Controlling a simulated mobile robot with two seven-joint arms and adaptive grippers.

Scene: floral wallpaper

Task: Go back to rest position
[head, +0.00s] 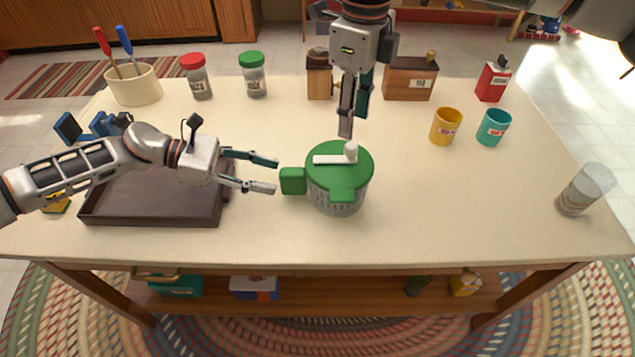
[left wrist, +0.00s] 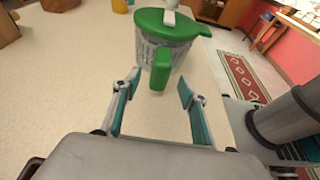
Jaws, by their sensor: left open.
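My left gripper (head: 276,175) is open and empty, with its fingers pointing right toward the green handle of a pot. The grey pot (head: 337,207) with a green lid (head: 340,167) stands upright near the middle of the table. In the left wrist view the green handle (left wrist: 160,68) lies ahead of the open left fingers (left wrist: 157,92), with a gap between. My right gripper (head: 350,118) reaches down from the top, above and behind the pot; its fingers look close together, and whether they are shut is unclear.
A dark tray (head: 150,212) lies under my left forearm. Yellow (head: 446,126) and teal (head: 494,127) mugs and a glass (head: 584,190) stand at right. A utensil crock (head: 135,88), two jars, and wooden boxes line the back. The table's front middle is clear.

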